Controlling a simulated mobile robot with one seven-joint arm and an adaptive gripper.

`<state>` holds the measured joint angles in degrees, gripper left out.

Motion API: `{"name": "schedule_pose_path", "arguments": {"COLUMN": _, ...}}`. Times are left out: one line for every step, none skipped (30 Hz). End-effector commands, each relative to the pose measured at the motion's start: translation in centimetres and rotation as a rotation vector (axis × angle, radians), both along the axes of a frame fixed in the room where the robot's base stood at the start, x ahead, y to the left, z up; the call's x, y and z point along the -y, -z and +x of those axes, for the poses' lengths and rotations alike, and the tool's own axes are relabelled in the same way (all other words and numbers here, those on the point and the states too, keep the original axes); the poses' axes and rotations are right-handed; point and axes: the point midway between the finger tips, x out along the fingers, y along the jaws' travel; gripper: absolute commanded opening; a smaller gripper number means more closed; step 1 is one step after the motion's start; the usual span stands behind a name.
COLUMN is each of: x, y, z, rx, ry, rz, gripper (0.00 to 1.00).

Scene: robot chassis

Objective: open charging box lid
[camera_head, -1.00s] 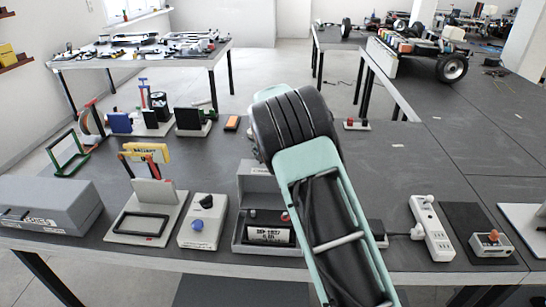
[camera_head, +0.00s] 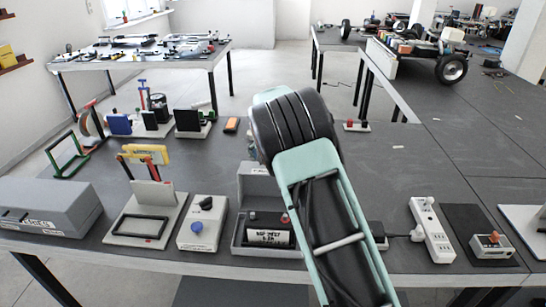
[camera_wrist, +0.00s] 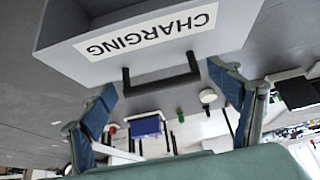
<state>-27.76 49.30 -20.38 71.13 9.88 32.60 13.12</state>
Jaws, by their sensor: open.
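In the wrist view a grey box (camera_wrist: 70,28) appears upside down, with a white label reading CHARGING (camera_wrist: 150,32). A black handle (camera_wrist: 162,85) stands out from its labelled face. My gripper (camera_wrist: 163,79) is open, with one blue-padded finger on each side of the handle. I see space between each finger and the handle's ends. In the head view my arm's links cover the middle right of the table, and the gripper is hidden behind them. I cannot tell for sure which box there is the charging box.
In the head view, a long grey box (camera_head: 48,205), a stand with a black frame (camera_head: 140,227), a knob box (camera_head: 203,222) and an open-lidded box (camera_head: 257,183) line the near edge. A power strip (camera_head: 431,230) lies right of my arm. The table's right middle is mostly clear.

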Motion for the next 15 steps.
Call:
{"name": "schedule_pose_path", "arguments": {"x": 0.0, "y": -0.2, "z": -0.1, "rx": 0.000, "ry": -0.001, "rz": 0.001, "gripper": 0.83}}
{"name": "schedule_pose_path", "arguments": {"x": 0.0, "y": -0.4, "z": -0.2, "rx": 0.000, "ry": -0.001, "rz": 0.001, "gripper": 0.83}}
{"name": "schedule_pose_path", "arguments": {"x": -0.1, "y": -0.8, "z": -0.4, "rx": 0.001, "ry": -0.001, "rz": 0.001, "gripper": 0.83}}
{"name": "schedule_pose_path", "arguments": {"x": -0.1, "y": -1.1, "z": -0.5, "rx": 0.001, "ry": -0.001, "rz": 0.001, "gripper": 0.83}}
{"name": "schedule_pose_path", "arguments": {"x": -0.1, "y": -1.5, "z": -0.7, "rx": 0.002, "ry": -0.001, "rz": 0.000, "gripper": 0.83}}
{"name": "schedule_pose_path", "arguments": {"x": -0.1, "y": -2.0, "z": -1.1, "rx": 0.002, "ry": -0.001, "rz": 0.000, "gripper": 0.83}}
{"name": "schedule_pose_path", "arguments": {"x": -0.1, "y": -2.5, "z": -1.3, "rx": 0.002, "ry": -0.001, "rz": 0.000, "gripper": 0.83}}
{"name": "schedule_pose_path", "arguments": {"x": -0.1, "y": -3.0, "z": -1.6, "rx": 0.004, "ry": -0.002, "rz": 0.001, "gripper": 0.83}}
{"name": "schedule_pose_path", "arguments": {"x": -0.2, "y": -3.7, "z": -2.0, "rx": 0.004, "ry": -0.001, "rz": 0.002, "gripper": 0.83}}
{"name": "schedule_pose_path", "arguments": {"x": -0.2, "y": -4.2, "z": -2.3, "rx": 0.004, "ry": -0.001, "rz": 0.002, "gripper": 0.83}}
{"name": "schedule_pose_path", "arguments": {"x": -0.2, "y": -4.7, "z": -2.6, "rx": 0.004, "ry": -0.001, "rz": 0.002, "gripper": 0.83}}
{"name": "schedule_pose_path", "arguments": {"x": -0.2, "y": -5.4, "z": -3.0, "rx": 0.003, "ry": -0.001, "rz": 0.002, "gripper": 0.83}}
{"name": "schedule_pose_path", "arguments": {"x": -0.2, "y": -6.0, "z": -3.3, "rx": 0.003, "ry": 0.000, "rz": 0.002, "gripper": 0.83}}
{"name": "schedule_pose_path", "arguments": {"x": -0.2, "y": -6.4, "z": -3.6, "rx": 0.004, "ry": 0.000, "rz": 0.002, "gripper": 0.83}}
{"name": "schedule_pose_path", "arguments": {"x": -0.2, "y": -7.1, "z": -4.0, "rx": 0.004, "ry": -0.002, "rz": 0.002, "gripper": 0.83}}
